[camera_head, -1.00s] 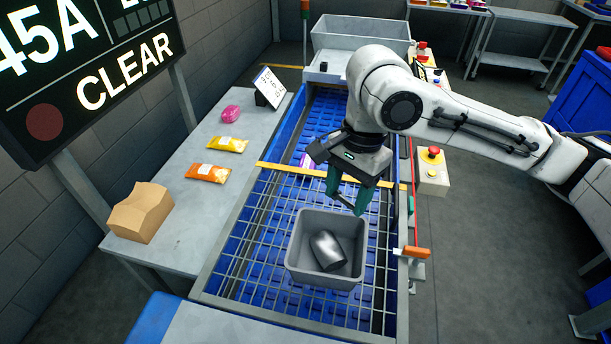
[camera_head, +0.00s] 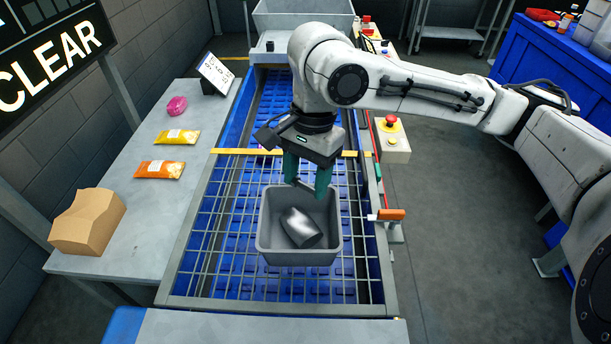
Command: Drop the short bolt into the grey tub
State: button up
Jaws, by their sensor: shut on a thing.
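The grey tub (camera_head: 264,240) stands upright on the wire grid over the blue conveyor. A shiny metal can-like object (camera_head: 301,228) lies tilted inside it. My gripper (camera_head: 306,187) points down, with its green fingers over the tub's back rim. It is shut on a small grey bar-like piece, seemingly the short bolt (camera_head: 305,187), between the fingertips. The bolt's ends are partly hidden by the fingers, and its height above the rim is hard to tell.
A side table (camera_head: 140,245) at left holds a cardboard box (camera_head: 88,222), orange (camera_head: 158,170) and yellow (camera_head: 176,137) packets and a pink item (camera_head: 177,106). A yellow bar (camera_head: 235,151) crosses the conveyor behind the tub. An orange-handled lever (camera_head: 391,214) is at right.

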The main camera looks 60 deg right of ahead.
jog(key=shift+f, duration=0.25)
jog(key=o, duration=1.1)
jog(key=r, duration=0.3)
jog(key=d+r, duration=0.1)
jog(key=r, duration=0.6)
jog(key=shift+d+r, duration=0.3)
jog(key=shift+r, duration=0.05)
